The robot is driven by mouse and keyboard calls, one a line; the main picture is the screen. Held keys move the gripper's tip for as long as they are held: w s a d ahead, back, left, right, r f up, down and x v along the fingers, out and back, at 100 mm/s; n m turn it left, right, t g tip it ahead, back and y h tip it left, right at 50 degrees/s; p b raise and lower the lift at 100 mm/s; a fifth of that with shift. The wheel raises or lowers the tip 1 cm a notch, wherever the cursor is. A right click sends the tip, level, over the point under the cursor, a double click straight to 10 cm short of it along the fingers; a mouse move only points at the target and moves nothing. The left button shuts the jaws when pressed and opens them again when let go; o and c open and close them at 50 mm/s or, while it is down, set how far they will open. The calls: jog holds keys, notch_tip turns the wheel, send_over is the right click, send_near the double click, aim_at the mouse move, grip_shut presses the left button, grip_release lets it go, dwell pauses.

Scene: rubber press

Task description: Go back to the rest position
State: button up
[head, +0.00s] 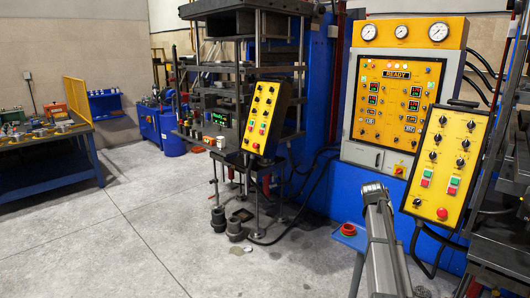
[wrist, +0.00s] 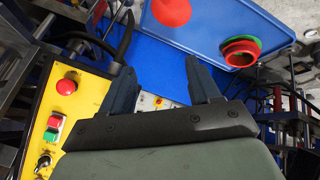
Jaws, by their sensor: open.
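My gripper (wrist: 160,75) is in the wrist view with its two dark fingers spread wide apart. It is open, and nothing is held between the fingers. A blue surface and part of a pale panel show behind the gap. In the head view, a grey metal part of my arm (head: 385,245) rises from the bottom edge, right of centre. I cannot make out the fingers there.
A yellow control box (wrist: 65,110) is close left of my gripper; it also shows in the head view (head: 420,195). A blue tray (wrist: 205,22) holds a red disc (wrist: 171,11) and a red-and-green cup-like piece (wrist: 240,51). The press (head: 222,85) stands left of my arm. Open floor (head: 120,240) lies left.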

jog(key=s+a+f+g+y, duration=0.1)
jog(key=s+a+f+y, duration=0.1)
jog(key=s+a+f, duration=0.55)
jog(key=s+a+f+g+y, duration=0.1)
jog(key=s+a+f+g, duration=0.15)
jog(key=s+f, duration=0.9)
jog(key=s+a+f+g+y, duration=0.15)
jog(key=s+a+f, duration=0.4)
jog(key=f, duration=0.85)
jog(key=s+a+f+n+g, duration=0.1)
jog(key=s+a+f+g, duration=0.1)
jog(key=s+f, duration=0.4)
jog(key=s+a+f+g, duration=0.2)
jog(key=s+a+f, duration=0.3)
jog(key=s, duration=1.2)
jog(key=s+a+f+n+g, duration=0.1)
jog(key=s+a+f+g, duration=0.1)
jog(key=s+a+f, duration=0.2)
jog(key=s+f+y, duration=0.1)
jog(key=s+f, duration=0.2)
jog(key=s, duration=0.4)
jog(key=shift+s+a+f+n, duration=0.15)
jog(key=shift+s+a+n, duration=0.05)
jog(key=shift+n, duration=0.1)
jog(key=shift+c, duration=0.2)
